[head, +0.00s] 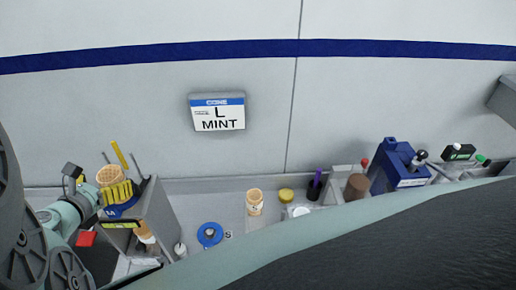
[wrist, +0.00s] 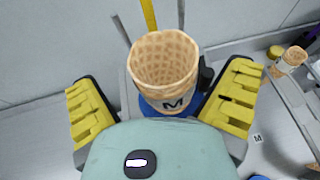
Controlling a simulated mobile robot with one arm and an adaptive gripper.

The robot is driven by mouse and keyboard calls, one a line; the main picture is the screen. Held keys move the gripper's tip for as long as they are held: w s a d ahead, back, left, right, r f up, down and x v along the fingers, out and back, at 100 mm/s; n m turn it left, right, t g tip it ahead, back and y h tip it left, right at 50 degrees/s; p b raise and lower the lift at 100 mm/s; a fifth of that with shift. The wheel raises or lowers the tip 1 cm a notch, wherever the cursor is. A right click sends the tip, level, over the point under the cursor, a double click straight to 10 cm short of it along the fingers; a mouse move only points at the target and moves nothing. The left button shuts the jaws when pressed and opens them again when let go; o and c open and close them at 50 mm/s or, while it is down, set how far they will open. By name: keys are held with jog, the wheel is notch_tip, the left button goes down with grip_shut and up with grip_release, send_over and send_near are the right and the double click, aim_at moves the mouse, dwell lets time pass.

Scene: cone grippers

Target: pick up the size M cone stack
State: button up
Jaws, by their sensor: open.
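The size M cone stack (wrist: 164,64) is a waffle cone stack with a band marked "M", upright on a blue base (wrist: 150,108). In the head view the stack (head: 109,174) shows at the left, on top of a grey box, partly hidden behind my gripper. My gripper (wrist: 164,110) has yellow ribbed fingers, open, one on each side of the stack's lower part. I see a gap between each finger and the stack in the wrist view. The gripper (head: 116,194) also shows in the head view.
Another cone stack (head: 254,201) stands on the counter to the right, near a blue round holder (head: 210,235). Yellow and grey sticks (wrist: 149,15) rise just behind the M stack. A dark object (wrist: 206,72) stands close to its right. A blue machine (head: 399,166) is farther right.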

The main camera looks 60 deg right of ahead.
jog(key=shift+w+a+r+p, duration=0.15)
jog(key=shift+w+r+p, duration=0.2)
jog(key=shift+w+p, duration=0.1)
jog(key=shift+w+d+f+p, duration=0.15)
jog(key=shift+d+p, duration=0.1)
jog(key=shift+p, duration=0.7)
jog(key=shift+s+d+f+p, duration=0.35)
jog(key=shift+d+f+p, duration=0.25)
jog(key=shift+d+p, duration=0.2)
jog(key=c, duration=1)
